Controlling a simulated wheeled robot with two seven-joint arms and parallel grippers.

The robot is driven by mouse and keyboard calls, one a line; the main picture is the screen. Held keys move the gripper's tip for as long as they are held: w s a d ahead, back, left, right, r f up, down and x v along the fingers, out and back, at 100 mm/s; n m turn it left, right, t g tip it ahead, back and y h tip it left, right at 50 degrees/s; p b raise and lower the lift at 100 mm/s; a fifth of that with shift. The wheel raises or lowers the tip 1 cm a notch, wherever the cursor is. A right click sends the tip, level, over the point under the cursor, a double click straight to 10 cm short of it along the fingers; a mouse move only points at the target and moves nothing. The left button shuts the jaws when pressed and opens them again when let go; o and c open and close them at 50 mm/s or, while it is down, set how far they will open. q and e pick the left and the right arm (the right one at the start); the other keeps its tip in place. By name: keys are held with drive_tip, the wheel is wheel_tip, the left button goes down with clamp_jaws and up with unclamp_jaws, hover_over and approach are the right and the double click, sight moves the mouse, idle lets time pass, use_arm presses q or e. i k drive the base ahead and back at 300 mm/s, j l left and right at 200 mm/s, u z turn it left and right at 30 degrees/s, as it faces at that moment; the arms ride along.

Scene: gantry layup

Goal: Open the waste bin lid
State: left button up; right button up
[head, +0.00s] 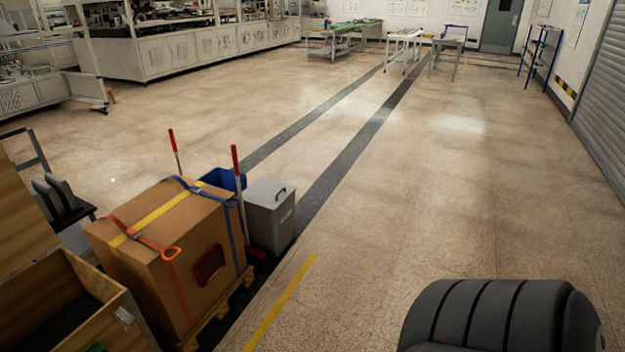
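A grey box-shaped bin (270,218) with a flat lid stands on the floor at lower centre-left, just behind a large strapped carton. A dark handle shows on its lid, which looks shut. The carton hides part of the bin's lower left side. Neither of my grippers is in view. A dark ribbed rounded shape at the lower right looks like part of my own arm.
The brown carton (185,260) sits on a pallet, with red-handled poles and a blue bucket (222,180) beside the bin. An open wooden crate (75,305) is at lower left. The floor right of the bin is clear. Tables (345,32) stand far back.

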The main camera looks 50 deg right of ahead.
sight(267, 193)
drive_tip(key=z, duration=1.3)
drive_tip(key=i+l+z, duration=0.1)
drive_tip(key=i+l, duration=0.25)
drive_tip(key=i, duration=0.15)
drive_tip(key=i+l+z, duration=0.1)
drive_tip(key=i+l, duration=0.2)
drive_tip(key=i, duration=0.2)
drive_tip(key=i+l+z, duration=0.1)
drive_tip(key=i+l, duration=0.15)
drive_tip(key=i, duration=0.25)
drive_tip(key=i+l, duration=0.2)
drive_tip(key=i, duration=0.35)
drive_tip(key=i+l+z, duration=0.15)
drive_tip(key=i, duration=0.35)
drive_tip(key=l, duration=0.1)
